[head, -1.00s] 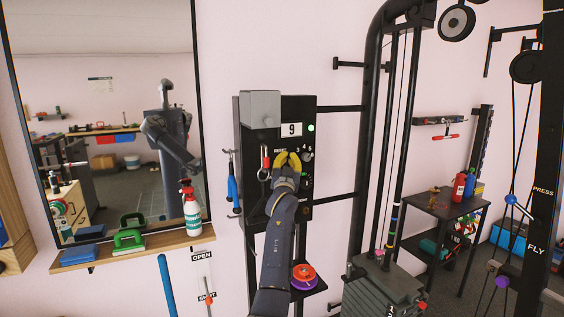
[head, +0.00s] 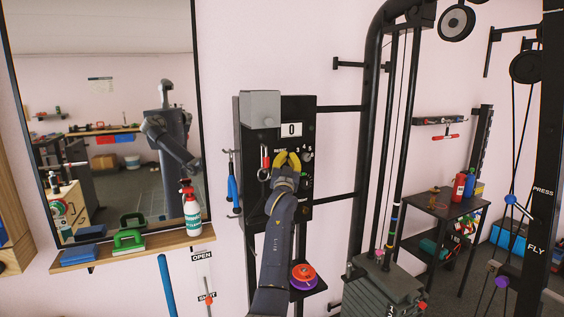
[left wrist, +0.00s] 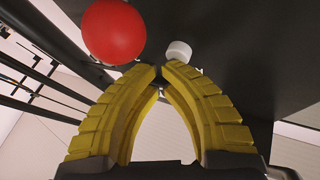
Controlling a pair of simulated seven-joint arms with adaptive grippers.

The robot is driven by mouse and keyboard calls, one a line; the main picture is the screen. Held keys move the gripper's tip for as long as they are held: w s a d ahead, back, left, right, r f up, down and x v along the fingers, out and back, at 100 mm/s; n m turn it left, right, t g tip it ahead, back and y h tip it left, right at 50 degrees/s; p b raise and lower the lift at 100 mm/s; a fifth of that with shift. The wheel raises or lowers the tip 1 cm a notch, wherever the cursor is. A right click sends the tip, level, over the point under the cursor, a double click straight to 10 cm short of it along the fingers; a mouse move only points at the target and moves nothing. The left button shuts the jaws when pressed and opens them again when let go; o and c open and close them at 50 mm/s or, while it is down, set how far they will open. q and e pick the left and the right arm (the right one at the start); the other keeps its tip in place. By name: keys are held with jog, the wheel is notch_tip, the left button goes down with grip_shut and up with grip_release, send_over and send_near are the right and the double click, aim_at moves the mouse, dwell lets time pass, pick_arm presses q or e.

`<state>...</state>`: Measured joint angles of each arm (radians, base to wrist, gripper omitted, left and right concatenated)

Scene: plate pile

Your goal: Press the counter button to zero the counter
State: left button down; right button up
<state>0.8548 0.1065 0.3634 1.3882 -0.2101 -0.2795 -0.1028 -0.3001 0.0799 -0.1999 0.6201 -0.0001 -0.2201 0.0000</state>
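The counter display (head: 291,130) on the black wall panel (head: 299,104) reads 0. A label beginning "RESE" shows just left of my yellow fingertips, and the button beside it is hidden by them in the head view. My left gripper (head: 287,156) is at the panel just below the display, its fingertips together with nothing between them. In the left wrist view, the fingertips (left wrist: 164,68) are close to a small white round button (left wrist: 179,51); whether they touch it I cannot tell. My right gripper is out of view.
A red ball-shaped knob (left wrist: 113,31) is close to the fingers. A grey box (head: 260,109) juts from the panel's upper left. Blue-handled pliers (head: 232,185) hang left, and a small shelf with red and purple discs (head: 303,275) is below. The weight machine stands right.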

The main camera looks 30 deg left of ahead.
pick_arm(q)
jog(key=shift+s+d, duration=0.1)
jog(key=shift+d, duration=0.1)
jog(key=shift+s+d, duration=0.55)
jog(key=shift+d, duration=0.3)
jog(key=shift+s+d, duration=0.5)
jog(key=shift+d, duration=0.3)
jog(key=shift+s+d, duration=0.55)
jog(key=shift+d, duration=0.3)
